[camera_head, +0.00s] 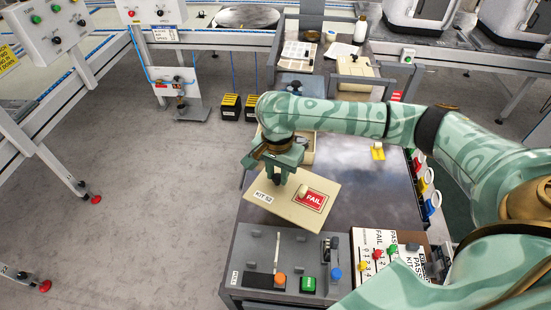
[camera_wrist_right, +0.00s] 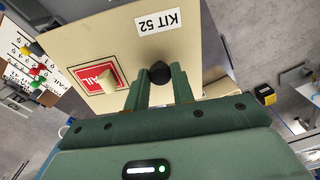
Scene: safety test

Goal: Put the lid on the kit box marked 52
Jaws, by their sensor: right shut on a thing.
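My right gripper (camera_head: 284,174) is shut on the black knob (camera_wrist_right: 160,72) of a flat cream lid (camera_head: 283,206). My left gripper is not in view.
A grey panel (camera_head: 260,245) with orange, green and blue knobs is at the near edge. A white pass/fail board (camera_head: 375,240) stands to its right. Coloured rings (camera_head: 425,185) line the table's right edge. Another cream box (camera_head: 357,70) is farther back. The table's middle is clear.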

